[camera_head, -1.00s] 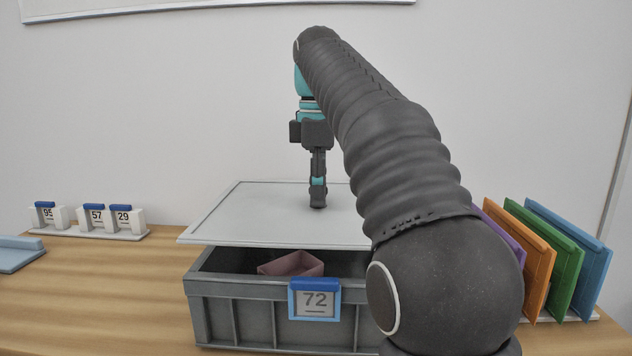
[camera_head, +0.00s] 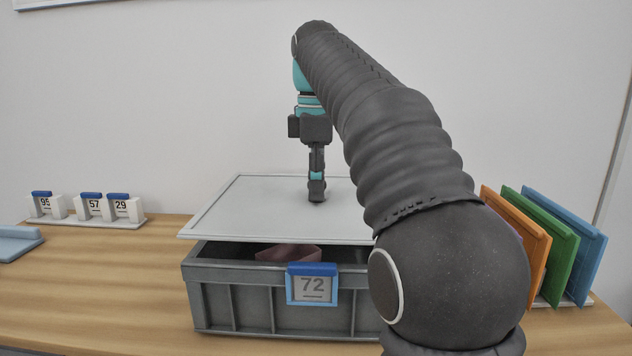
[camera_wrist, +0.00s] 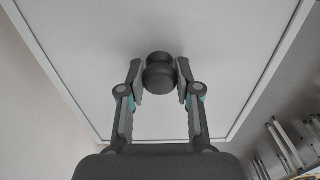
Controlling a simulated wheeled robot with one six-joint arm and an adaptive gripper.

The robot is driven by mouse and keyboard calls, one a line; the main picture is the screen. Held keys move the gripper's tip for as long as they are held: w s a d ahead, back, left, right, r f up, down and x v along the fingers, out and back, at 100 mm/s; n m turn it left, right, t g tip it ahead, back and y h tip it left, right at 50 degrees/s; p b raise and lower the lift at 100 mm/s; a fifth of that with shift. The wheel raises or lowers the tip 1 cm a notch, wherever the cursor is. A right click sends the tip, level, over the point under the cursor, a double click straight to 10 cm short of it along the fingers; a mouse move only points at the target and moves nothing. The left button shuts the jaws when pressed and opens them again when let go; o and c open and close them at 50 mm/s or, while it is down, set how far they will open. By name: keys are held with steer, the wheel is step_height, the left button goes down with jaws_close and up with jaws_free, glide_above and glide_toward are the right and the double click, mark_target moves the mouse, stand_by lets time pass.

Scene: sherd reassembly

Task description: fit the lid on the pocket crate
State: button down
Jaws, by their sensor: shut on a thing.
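The lid (camera_head: 265,215) is a flat light-grey panel with a raised rim, held above the grey pocket crate (camera_head: 235,297). A dark gap shows between its front edge and the crate's rim, and a pinkish piece (camera_head: 288,252) shows inside the crate. My gripper (camera_head: 317,190) is shut on the lid's dark knob. In the wrist view my gripper (camera_wrist: 160,78) has one finger on each side of the round knob (camera_wrist: 160,70), and the lid (camera_wrist: 95,60) fills most of the picture. My arm hides the lid's right part and the crate's right end.
A blue-framed tag reading 72 (camera_head: 312,285) hangs on the crate's front. A rack of white tag holders (camera_head: 95,208) stands at the left, near a light-blue tray (camera_head: 18,243). Orange (camera_head: 513,240), green (camera_head: 545,240) and blue panels (camera_head: 578,250) stand at the right. Bare table lies left of the crate.

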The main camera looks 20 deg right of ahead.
steer(key=shift+f+b, duration=1)
steer(key=shift+f, duration=0.85)
stand_by(0.3)
steer(key=c, duration=0.7)
jaws_free()
